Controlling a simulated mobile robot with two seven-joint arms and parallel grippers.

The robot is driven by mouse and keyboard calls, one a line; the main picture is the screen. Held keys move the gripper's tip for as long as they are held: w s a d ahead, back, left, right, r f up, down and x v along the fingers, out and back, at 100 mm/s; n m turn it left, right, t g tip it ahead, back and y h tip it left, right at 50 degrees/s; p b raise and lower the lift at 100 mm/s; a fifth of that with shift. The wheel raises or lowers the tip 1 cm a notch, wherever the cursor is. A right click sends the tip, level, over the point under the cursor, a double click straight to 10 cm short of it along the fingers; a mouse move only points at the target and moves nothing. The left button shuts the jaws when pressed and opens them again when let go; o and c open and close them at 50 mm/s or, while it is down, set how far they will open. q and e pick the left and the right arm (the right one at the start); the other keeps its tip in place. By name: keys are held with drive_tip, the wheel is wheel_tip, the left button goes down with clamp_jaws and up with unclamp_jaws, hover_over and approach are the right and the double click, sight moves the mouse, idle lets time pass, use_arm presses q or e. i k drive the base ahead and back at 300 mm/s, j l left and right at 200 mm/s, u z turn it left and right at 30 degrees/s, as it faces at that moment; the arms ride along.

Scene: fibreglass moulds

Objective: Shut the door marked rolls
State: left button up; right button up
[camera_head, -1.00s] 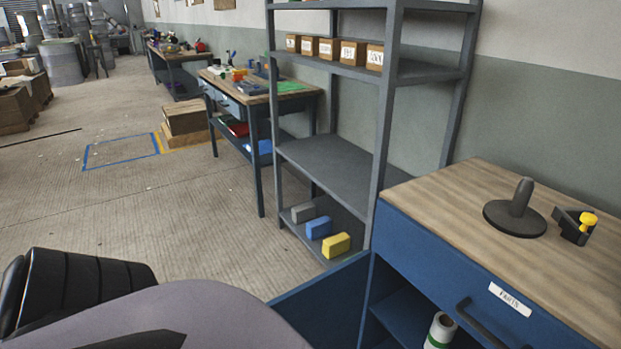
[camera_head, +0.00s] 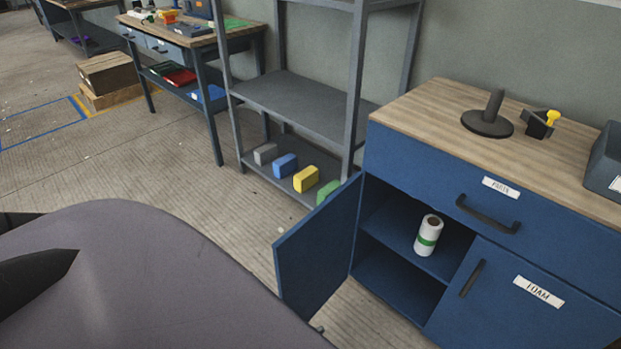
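A blue cabinet door (camera_head: 318,250) stands wide open at the left side of the blue cabinet (camera_head: 400,150), swung out toward me. Its inner face shows and no marking can be read on it; its outer face is hidden. The open compartment holds a white roll with a green band (camera_head: 428,235) standing on the inner shelf (camera_head: 388,228). The other door (camera_head: 520,310), with a label that seems to read foam, is shut.
A shut drawer (camera_head: 440,180) sits above the compartment. The wooden top bears a dark round stand (camera_head: 487,122), a yellow-topped tool (camera_head: 541,122) and a grey bin (camera_head: 606,165). A grey shelf rack (camera_head: 300,105) with coloured blocks stands close behind the open door.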

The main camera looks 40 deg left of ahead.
sight(312, 260)
drive_tip(key=k+j+z, duration=0.1)
drive_tip(key=j, duration=0.25)
drive_tip(key=k+j, duration=0.3)
drive_tip(key=k+j+z, duration=0.1)
drive_tip(key=j, duration=0.3)
drive_tip(key=k+j+z, duration=0.1)
drive_tip(key=j, duration=0.3)
drive_tip(key=j+z, duration=0.1)
drive_tip(key=j, duration=0.7)
drive_tip(key=i+j, duration=0.1)
drive_tip(key=j, duration=0.3)
drive_tip(key=i+j+z, duration=0.1)
drive_tip(key=j, duration=0.3)
drive_tip(key=i+j+z, duration=0.25)
drive_tip(key=z, duration=0.4)
